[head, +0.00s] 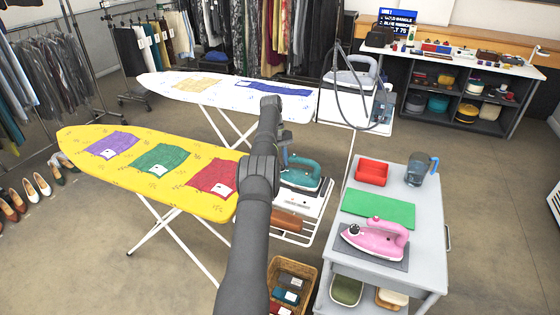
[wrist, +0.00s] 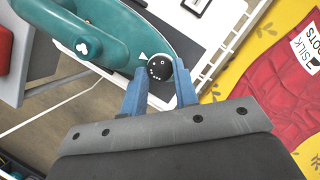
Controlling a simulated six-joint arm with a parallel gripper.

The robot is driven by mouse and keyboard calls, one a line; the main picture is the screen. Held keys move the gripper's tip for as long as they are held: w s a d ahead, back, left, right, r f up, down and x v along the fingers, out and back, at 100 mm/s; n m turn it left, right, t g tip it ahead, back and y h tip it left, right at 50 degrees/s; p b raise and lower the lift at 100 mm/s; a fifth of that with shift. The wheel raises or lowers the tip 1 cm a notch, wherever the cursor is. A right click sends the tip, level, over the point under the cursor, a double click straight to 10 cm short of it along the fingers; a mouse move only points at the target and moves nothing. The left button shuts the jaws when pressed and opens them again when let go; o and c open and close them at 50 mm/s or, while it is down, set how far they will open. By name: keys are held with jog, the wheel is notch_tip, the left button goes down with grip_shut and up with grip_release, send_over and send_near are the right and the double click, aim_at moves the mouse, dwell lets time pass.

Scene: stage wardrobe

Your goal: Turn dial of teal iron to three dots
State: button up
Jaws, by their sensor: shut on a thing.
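The teal iron (head: 300,176) rests on a white wire stand at the end of the yellow ironing board. In the wrist view the iron (wrist: 100,30) fills the upper left. Its round black dial (wrist: 159,67) carries white dots, and a white triangle mark sits on the teal body beside it. I cannot surely tell which dot group faces the triangle. The two blue fingers of my gripper (wrist: 160,86) are shut on the dial, one on each side. In the head view my gripper (head: 283,148) is over the iron's left end, partly hidden by my arm.
The yellow ironing board (head: 85,142) with purple, green and red cloths lies left. A grey cart (head: 425,240) at right holds a pink iron (head: 375,240), red tray and jug. A basket stands below.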

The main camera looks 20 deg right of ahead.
jog(key=o, duration=1)
jog(key=shift+n, duration=0.3)
